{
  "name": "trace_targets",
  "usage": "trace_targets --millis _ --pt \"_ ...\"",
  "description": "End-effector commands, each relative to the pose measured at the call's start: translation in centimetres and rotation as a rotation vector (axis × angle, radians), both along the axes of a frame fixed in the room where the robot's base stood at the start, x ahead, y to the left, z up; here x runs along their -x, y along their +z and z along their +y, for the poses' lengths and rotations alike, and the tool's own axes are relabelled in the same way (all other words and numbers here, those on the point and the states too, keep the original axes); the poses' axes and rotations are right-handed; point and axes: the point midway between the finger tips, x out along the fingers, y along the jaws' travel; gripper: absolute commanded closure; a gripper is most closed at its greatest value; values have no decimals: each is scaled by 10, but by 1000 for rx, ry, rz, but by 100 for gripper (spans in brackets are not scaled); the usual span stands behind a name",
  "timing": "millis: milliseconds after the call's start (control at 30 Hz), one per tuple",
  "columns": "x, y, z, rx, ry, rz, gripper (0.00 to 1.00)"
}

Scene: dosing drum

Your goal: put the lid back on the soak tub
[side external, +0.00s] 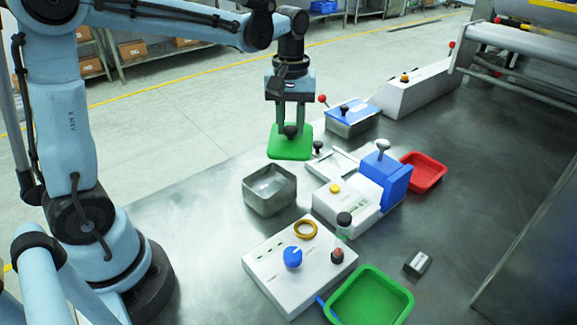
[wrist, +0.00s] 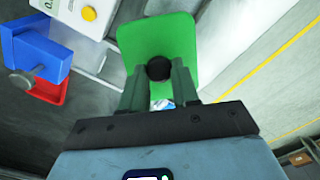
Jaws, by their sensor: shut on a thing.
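My gripper (side external: 290,128) is shut on the black knob of the green square lid (side external: 289,148). The lid hangs roughly level below the fingers. The soak tub, seemingly the open grey metal box (side external: 268,205), stands on the bench. In the side view the lid shows just above and to the right of the tub's far edge, apart from it. In the wrist view the lid (wrist: 180,35) lies beyond the fingertips (wrist: 158,75), with its knob between them; I cannot make out the tub there.
Right of the tub are a white unit (side external: 345,205) with a blue block (side external: 388,178) and a red tray (side external: 424,172). A blue-lidded box (side external: 352,120) stands behind. A white control box (side external: 290,275) and green tray (side external: 345,312) are in front. The bench left of the tub is bare.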

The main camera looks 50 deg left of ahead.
Motion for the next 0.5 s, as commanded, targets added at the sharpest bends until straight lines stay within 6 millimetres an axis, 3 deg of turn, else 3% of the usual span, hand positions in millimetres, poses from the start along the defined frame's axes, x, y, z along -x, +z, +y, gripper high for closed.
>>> trace_targets --millis 167,500 --pt "10 6 -8 3 -90 28 99" --pt "49 13 -11 57 -534 156 99"
